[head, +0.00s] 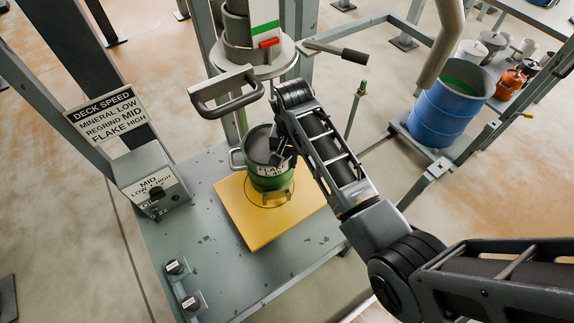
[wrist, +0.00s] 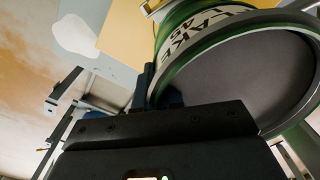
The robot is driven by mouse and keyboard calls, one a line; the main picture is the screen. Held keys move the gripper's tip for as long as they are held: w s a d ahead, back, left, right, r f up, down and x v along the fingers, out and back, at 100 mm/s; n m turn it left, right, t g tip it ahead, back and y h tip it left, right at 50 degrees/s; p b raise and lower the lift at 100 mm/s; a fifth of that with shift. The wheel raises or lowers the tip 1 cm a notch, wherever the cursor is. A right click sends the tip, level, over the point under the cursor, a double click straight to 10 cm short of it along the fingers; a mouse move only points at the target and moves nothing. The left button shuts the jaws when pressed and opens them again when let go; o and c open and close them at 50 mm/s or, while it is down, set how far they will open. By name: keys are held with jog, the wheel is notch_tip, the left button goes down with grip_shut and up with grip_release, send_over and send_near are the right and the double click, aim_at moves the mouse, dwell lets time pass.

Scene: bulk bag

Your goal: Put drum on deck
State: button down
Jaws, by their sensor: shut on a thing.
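In the wrist view the finger (wrist: 146,88) is against the rim, partly hidden by the gripper body.
A sign (head: 105,115) reads mineral low, regrind mid, flake high. A knob box (head: 152,190) marked low, mid, high stands below it. Two small knobs (head: 182,285) sit at the table's front. A grey handle (head: 225,92) overhangs the drum. A blue barrel (head: 440,112) stands right.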

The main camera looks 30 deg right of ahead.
aim_at(287, 169)
jog(key=shift+a+r, duration=0.1)
jog(key=shift+a, duration=0.45)
jog(key=shift+f, duration=1.85)
jog(key=c, duration=1.3)
grip_release()
jog(key=shift+o, duration=0.2)
notch_tip(287, 169, up, 8)
jog(key=shift+f, duration=0.25)
